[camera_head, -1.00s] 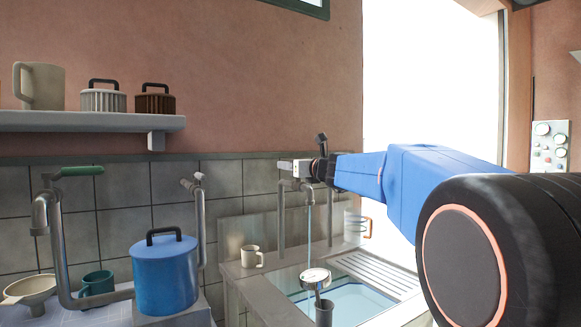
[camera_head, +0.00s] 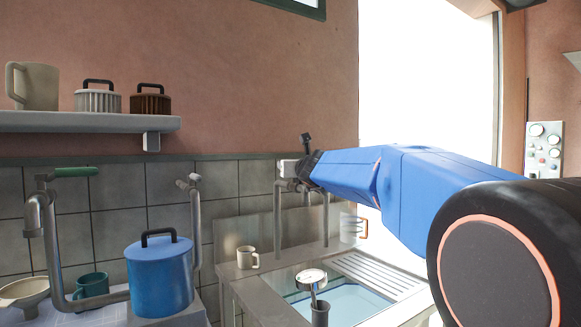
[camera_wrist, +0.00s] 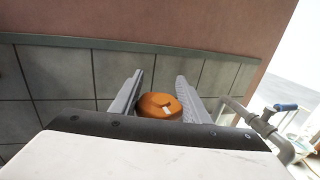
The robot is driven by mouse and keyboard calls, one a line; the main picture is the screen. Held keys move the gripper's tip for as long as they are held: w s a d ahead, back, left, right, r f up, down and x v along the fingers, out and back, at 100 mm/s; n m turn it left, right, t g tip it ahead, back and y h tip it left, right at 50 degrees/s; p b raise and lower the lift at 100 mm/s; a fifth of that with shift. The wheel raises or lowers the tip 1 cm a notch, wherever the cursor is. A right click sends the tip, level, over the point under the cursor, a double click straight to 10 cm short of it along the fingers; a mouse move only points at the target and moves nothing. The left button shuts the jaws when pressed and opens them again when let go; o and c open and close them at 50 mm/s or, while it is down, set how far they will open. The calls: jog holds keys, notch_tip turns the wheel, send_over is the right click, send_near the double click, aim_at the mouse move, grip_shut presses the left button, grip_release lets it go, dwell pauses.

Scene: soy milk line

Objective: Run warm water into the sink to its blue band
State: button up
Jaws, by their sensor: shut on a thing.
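The sink (camera_head: 290,290) has clear, bluish water (camera_head: 350,301) in its basin. I cannot make out the blue band or the level against it. The tap's pipes (camera_head: 278,215) rise behind the sink, and no stream shows under the spout (camera_head: 306,200). My gripper (camera_head: 296,170) is at the top of these pipes, partly hidden by my blue arm. In the wrist view, my gripper (camera_wrist: 158,95) has its fingers on both sides of an orange round knob (camera_wrist: 160,106) with a pale mark, shut on it. A round dial thermometer (camera_head: 311,278) stands in a grey holder at the sink's front.
A blue lidded pot (camera_head: 160,278), a bent pipe with a green handle (camera_head: 75,172) and a beige cup (camera_head: 247,258) stand left of the sink. A glass jug (camera_head: 350,230) stands behind the ribbed drainboard (camera_head: 385,275). A blue-handled valve (camera_wrist: 285,107) is at right in the wrist view.

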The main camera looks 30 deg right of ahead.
jog(key=shift+f, duration=0.15)
jog(key=o, duration=1)
jog(key=v, duration=1.7)
jog(key=shift+s, duration=0.25)
